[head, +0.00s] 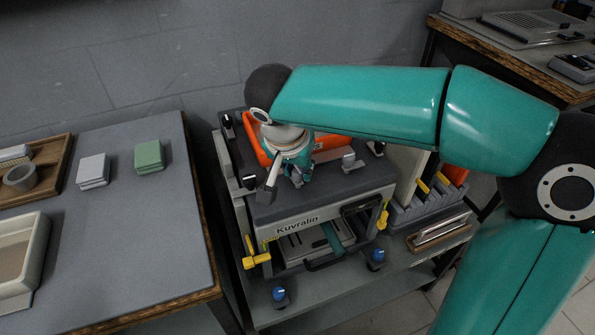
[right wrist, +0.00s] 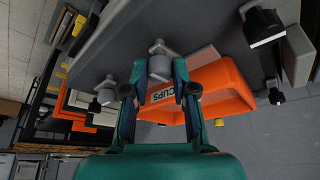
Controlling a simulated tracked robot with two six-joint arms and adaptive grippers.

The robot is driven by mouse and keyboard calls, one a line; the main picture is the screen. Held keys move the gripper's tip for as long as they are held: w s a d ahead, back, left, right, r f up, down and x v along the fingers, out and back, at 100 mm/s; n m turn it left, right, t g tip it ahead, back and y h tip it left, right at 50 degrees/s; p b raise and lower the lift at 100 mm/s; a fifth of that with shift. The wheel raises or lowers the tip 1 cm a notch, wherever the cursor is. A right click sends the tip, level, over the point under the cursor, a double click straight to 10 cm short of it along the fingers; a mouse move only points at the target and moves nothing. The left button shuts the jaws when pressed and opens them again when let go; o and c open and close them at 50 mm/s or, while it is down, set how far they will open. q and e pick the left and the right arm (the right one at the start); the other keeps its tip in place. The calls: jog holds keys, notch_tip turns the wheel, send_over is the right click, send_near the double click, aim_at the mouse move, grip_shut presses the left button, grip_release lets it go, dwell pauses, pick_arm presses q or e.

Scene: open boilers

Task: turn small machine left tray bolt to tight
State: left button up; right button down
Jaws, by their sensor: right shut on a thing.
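The small machine (head: 318,208), a grey box marked Kuvralin, stands on a low grey stand with an orange cups tray (head: 330,146) on its top. My right gripper (head: 285,178) reaches down over the top's front left part. In the right wrist view, my right gripper (right wrist: 160,78) has its fingers closed around a grey bolt (right wrist: 159,62) in front of the orange tray (right wrist: 222,84). Its head sticks out past the fingertips. In the head view the gripper and wrist partly hide this spot. Another grey bolt (head: 350,161) stands farther right on the top. My left gripper is out of view.
Yellow clips (head: 256,258) and blue knobs (head: 279,295) are at the machine's front. A rack of grey slots (head: 428,205) stands close on its right. A grey table (head: 130,220) with a green block (head: 149,156) is at the left. Dark knobs edge the machine's top.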

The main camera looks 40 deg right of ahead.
jog(key=shift+m, duration=0.5)
jog(key=shift+g, duration=0.3)
jog(key=c, duration=0.9)
grip_release()
jog(key=shift+c, duration=0.2)
jog(key=v, duration=1.2)
jog(key=shift+a+f, duration=0.1)
